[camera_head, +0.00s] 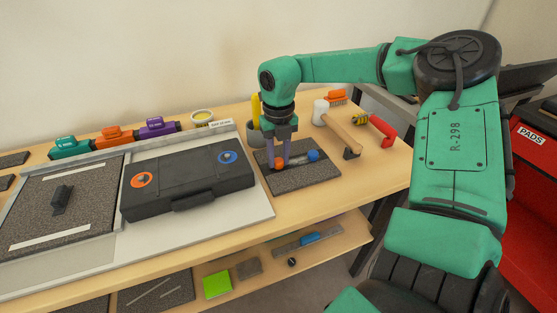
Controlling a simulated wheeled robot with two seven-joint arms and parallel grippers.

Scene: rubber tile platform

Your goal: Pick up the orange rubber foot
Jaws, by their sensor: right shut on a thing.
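The orange rubber foot (280,163) is a small orange piece on the dark speckled mat (318,174) at the right of the bench. My right gripper (286,160) points straight down over the mat, its purple-grey fingers shut on the orange foot. The foot is partly hidden by the fingers, and I cannot tell if it touches the mat. A blue foot (313,155) lies on the same mat just to the right. My left gripper is not in view.
A black case (190,183) with an orange and a blue ring lies left of the mat. A mallet (338,128), an orange brush (336,97) and a red-handled tool (380,130) lie at right. A lower shelf holds a green square (217,285).

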